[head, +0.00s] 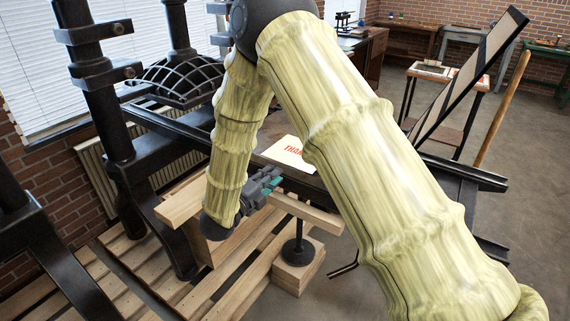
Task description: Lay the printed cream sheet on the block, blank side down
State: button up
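A cream sheet (288,152) with red lettering facing up lies on the dark flat bed (318,183) of the press. My arm covers its right part, so only the start of the red word shows. My gripper (270,184), dark grey with teal pads, is just in front of the bed's near edge, left of and below the sheet in the picture. It is apart from the sheet, and I see nothing held in it. The gap between its fingers is too small to judge. I cannot make out a block; my arm hides part of the bed.
The black iron press (115,130) with its domed ribbed platen (180,78) stands at left. A wooden pallet (235,270) is below. A hinged black frame (468,75) leans up at right beside a wooden handle (503,108). A small table (445,78) stands behind, with open floor around.

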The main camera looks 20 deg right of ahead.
aim_at(292, 159)
jog(key=x, duration=0.5)
jog(key=shift+w+d+f, duration=0.15)
jog(key=shift+w+d, duration=0.05)
jog(key=shift+d, duration=0.1)
jog(key=shift+b+x, duration=0.4)
jog(key=shift+x, duration=0.45)
jog(key=shift+c, duration=0.6)
grip_shut()
